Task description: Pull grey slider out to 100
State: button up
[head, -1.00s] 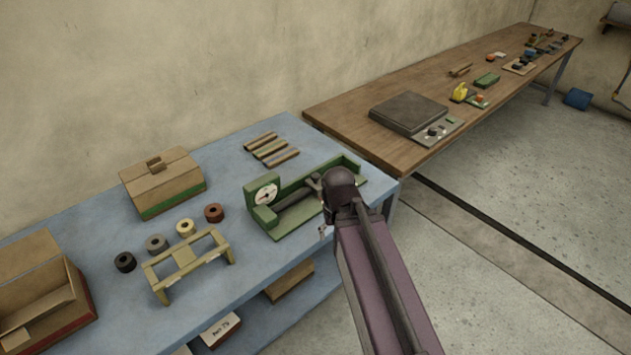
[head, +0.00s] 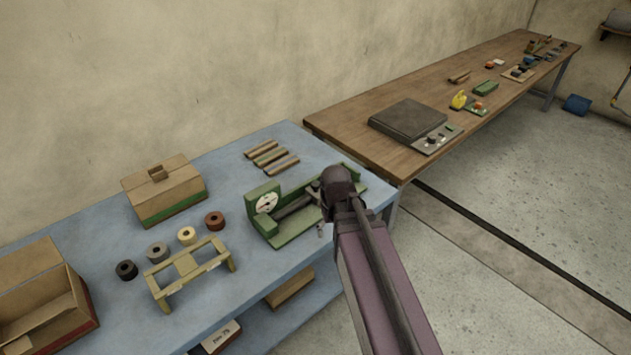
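A green device (head: 290,232) with a white round dial (head: 266,203) at its left end stands on the blue table. A dark grey bar (head: 294,207) lies along its trough and runs toward my gripper (head: 316,190). This bar may be the grey slider, but I cannot tell for sure. My gripper is over the right part of the device, and my wrist and arm hide much of it. The fingers are small and partly hidden, so I cannot see whether they are shut on anything. No scale number can be read.
A lidded cardboard box (head: 164,191), several tape rolls (head: 187,236), a wooden stand (head: 190,271) and an open box (head: 42,300) are to the left. A brown workbench (head: 345,125) adjoins at the right.

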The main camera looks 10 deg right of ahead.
aim_at(315, 182)
jog(key=w+r+n+p, duration=0.1)
jog(key=w+r+p, duration=0.4)
jog(key=w, duration=0.7)
jog(key=w+r+n+p, duration=0.1)
jog(key=w+r+p, duration=0.4)
jog(key=w, duration=0.7)
jog(key=shift+r+n, duration=0.3)
jog(key=shift+r, duration=0.25)
jog(key=shift+a+f, duration=0.1)
notch_tip(315, 182, down, 14)
jog(key=b, duration=1.3)
jog(key=shift+r, duration=0.2)
jog(key=shift+b, duration=0.3)
grip_shut()
jog(key=shift+w, duration=0.1)
